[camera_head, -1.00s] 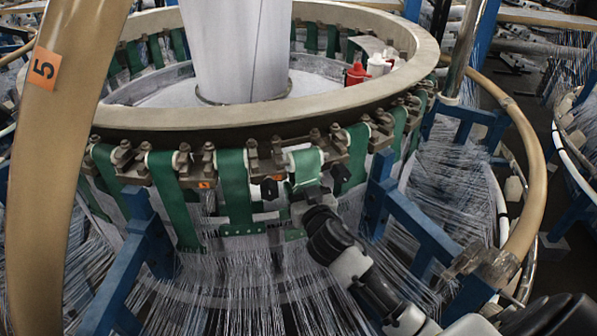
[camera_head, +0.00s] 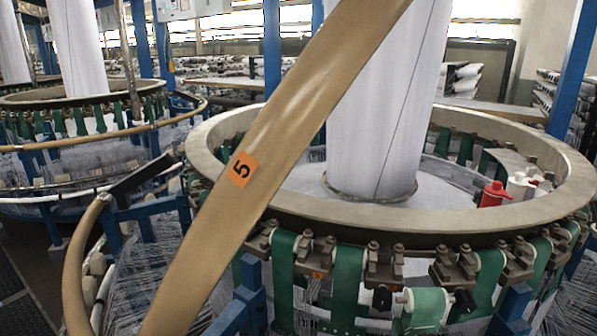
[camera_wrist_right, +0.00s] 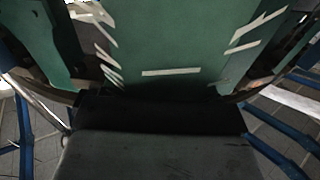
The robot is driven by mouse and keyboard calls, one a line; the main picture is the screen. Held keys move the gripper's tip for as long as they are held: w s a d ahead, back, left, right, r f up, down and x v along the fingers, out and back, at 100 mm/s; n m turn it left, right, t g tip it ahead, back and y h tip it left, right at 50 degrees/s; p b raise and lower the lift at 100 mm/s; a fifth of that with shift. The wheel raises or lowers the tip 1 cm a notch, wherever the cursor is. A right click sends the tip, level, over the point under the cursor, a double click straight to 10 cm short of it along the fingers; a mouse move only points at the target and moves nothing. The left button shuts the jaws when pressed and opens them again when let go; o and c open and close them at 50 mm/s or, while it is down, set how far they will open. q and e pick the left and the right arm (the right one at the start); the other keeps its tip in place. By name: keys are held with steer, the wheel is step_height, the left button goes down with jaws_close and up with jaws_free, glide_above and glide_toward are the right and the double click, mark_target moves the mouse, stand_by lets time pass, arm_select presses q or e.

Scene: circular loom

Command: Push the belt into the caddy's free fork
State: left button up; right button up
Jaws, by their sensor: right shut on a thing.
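A green belt (camera_wrist_right: 160,45) with white dashes fills the upper middle of the right wrist view. My right gripper (camera_wrist_right: 160,112) is a dark block at its lower edge, shut on the belt. In the head view a looped green belt end (camera_head: 426,303) with a white roller hangs low at the bottom, below the ring's metal brackets. A dark fitting (camera_head: 382,298) stands beside it. I cannot tell which bracket is the caddy's free fork. My left gripper is in neither view.
The beige loom ring (camera_head: 290,212) carries several green belts on metal brackets (camera_head: 455,264). A tan curved rail (camera_head: 275,150) labelled 5 crosses in front. Red (camera_head: 493,194) and white bottles stand inside the ring. Blue posts (camera_head: 512,305) stand close to the belts.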

steer(key=s+a+y, duration=0.1)
steer(key=s+a, duration=0.2)
steer(key=s, duration=0.3)
steer(key=s+a+n+y, duration=0.1)
steer(key=s+a, duration=0.2)
steer(key=s, duration=0.4)
steer(key=shift+a+r, duration=0.25)
steer(key=shift+a, duration=0.1)
steer(key=shift+s, duration=0.1)
